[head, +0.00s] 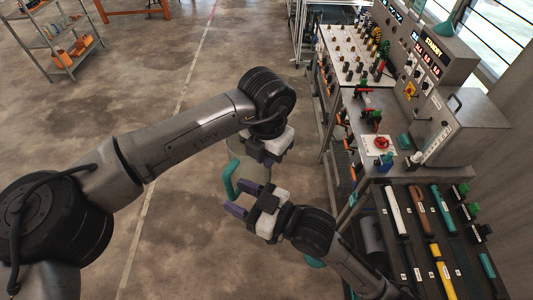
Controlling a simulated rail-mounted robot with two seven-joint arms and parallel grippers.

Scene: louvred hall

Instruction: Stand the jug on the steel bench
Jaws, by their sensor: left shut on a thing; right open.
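The jug (254,172) is a pale grey vessel with a teal handle (230,178) on its left side. It is in the middle of the head view, partly hidden by both grippers. My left gripper (266,157) reaches over from above and is shut on the jug, holding it over the floor, left of the benches. My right gripper (243,200) is open just below the jug in the picture, its purple fingers pointing toward the handle. I cannot tell whether they touch it. The steel bench (404,162) stands to the right, with a red button on a white plate.
Control panels and a grey box (468,122) crowd the bench's back. A rack of tools (420,225) lies nearer. A board of knobs (352,52) stands farther back. A shelf (50,45) is far left. Open floor (190,225) lies left of the jug.

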